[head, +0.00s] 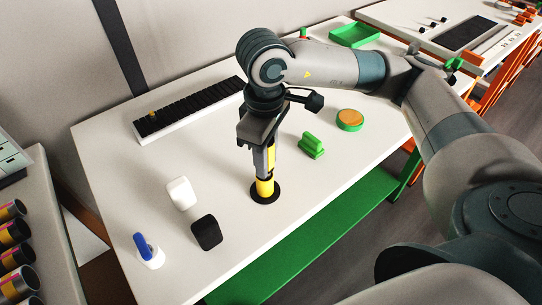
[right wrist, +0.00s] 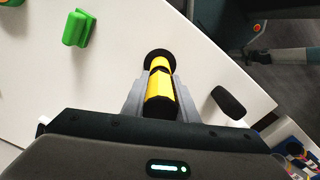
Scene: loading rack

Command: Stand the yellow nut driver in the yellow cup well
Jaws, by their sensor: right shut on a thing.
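My right gripper (head: 264,160) points down over the table and is shut on the yellow nut driver (head: 271,158), which is upright. The driver, yellow with dark parts, also shows between the fingers in the right wrist view (right wrist: 160,88). Directly below it stands the yellow cup well (head: 265,188) on a round black base; the base also shows in the right wrist view (right wrist: 151,54). The driver lines up with the cup, but the fingers partly hide the join, so I cannot tell how deep its lower end sits. My left gripper is not in view.
A white block (head: 181,193), a black block (head: 207,233) and a blue-and-white item (head: 148,250) stand left of the cup. A green block (head: 311,146) and a green round item with an orange top (head: 350,120) lie right. A black slotted rack (head: 190,110) lies behind.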

